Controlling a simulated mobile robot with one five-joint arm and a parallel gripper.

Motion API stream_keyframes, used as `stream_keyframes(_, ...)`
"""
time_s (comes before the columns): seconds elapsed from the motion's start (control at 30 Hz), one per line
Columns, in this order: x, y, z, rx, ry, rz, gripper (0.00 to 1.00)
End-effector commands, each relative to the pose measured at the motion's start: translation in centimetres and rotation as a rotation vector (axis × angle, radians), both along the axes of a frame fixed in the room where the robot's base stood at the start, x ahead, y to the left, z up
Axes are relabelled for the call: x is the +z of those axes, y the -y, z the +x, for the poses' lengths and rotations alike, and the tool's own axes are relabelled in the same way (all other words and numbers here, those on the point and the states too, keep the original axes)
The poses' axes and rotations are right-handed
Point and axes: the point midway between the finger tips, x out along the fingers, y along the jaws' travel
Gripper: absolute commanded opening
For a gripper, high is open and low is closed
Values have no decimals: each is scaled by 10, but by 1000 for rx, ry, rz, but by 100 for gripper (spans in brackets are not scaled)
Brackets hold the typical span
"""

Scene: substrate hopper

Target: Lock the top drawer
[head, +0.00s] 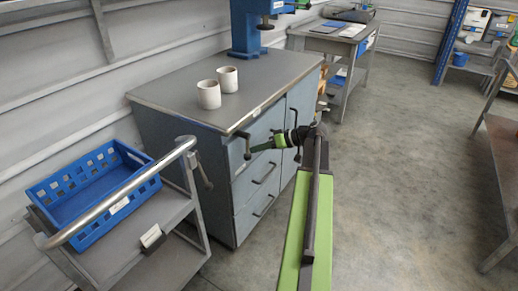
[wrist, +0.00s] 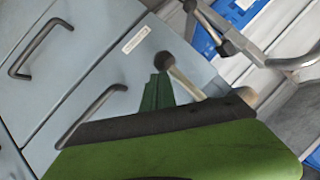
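The grey cabinet's top drawer (head: 244,179) looks closed, flush with the drawers below. In the wrist view, a lever with a round dark knob (wrist: 164,60) and a pale rod stands in front of the drawer fronts. A dark lever (head: 246,142) also shows at the cabinet's upper front edge in the head view. My gripper (head: 262,147) points left, close to this lever. In the wrist view, my gripper (wrist: 158,105) shows a large near finger and a small dark green part behind it. The near finger hides the rod's lower end and the gap, so contact is unclear.
Two pale cups (head: 209,94) and a blue press (head: 250,30) stand on the cabinet top. A trolley (head: 165,255) with a blue crate (head: 92,185) is close on the left, its rail near the cabinet. Open floor (head: 400,170) lies to the right.

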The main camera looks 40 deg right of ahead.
Motion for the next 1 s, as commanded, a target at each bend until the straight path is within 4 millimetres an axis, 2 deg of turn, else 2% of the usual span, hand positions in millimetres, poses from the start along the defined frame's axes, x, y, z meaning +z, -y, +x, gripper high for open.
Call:
stream_keyframes(0.17, -3, 5, 0, 10, -8, -4, 0)
stream_keyframes(0.33, -1, 39, 5, 8, -2, -2, 0)
stream_keyframes(0.5, 0, 72, -26, -1, 0, -1, 0)
stream_keyframes(0.7, 0, 100, -52, 2, 0, 0, 0)
stream_keyframes(1.0, 0, 111, -63, 7, 1, 0, 0)
